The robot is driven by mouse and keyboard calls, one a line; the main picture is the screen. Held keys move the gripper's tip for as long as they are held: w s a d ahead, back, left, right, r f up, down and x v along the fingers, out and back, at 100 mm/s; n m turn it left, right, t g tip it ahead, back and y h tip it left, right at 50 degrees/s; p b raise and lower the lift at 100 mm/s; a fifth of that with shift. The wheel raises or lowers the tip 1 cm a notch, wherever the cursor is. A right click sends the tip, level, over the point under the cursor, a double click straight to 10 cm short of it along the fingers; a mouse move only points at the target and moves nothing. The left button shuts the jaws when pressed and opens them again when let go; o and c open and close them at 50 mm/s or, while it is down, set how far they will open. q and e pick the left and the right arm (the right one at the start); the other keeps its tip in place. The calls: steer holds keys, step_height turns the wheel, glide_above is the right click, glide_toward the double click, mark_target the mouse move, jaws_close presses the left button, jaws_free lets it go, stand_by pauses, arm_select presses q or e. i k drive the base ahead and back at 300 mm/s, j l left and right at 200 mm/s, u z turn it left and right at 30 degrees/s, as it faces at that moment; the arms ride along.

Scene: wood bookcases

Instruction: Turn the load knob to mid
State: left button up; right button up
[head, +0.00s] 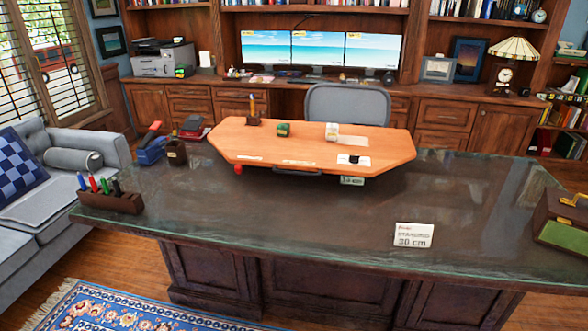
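An orange-brown board (310,146) with cut corners is raised above the dark glass-topped desk (300,215). A small red round part (238,169) shows under its front left edge; I cannot tell if it is a knob. A dark handle-like bar (297,172) shows under the front edge. A small black piece (354,159) sits on a white plate on the board's right part; it may be a knob, but it is too small to tell its setting. No part is readable as the load knob. Neither of my grippers is in view.
The board bears a green box (283,130) and a white-green box (332,126). The desk holds a pen holder (111,202), a dark bottle (176,153), a blue stapler-like object (151,150), a "30 cm" card (413,236) and a green-brown case (563,220).

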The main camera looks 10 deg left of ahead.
mark_target(354, 159)
steer(key=i+l+z, duration=0.1)
steer(key=i+l, duration=0.8)
steer(key=i, duration=0.05)
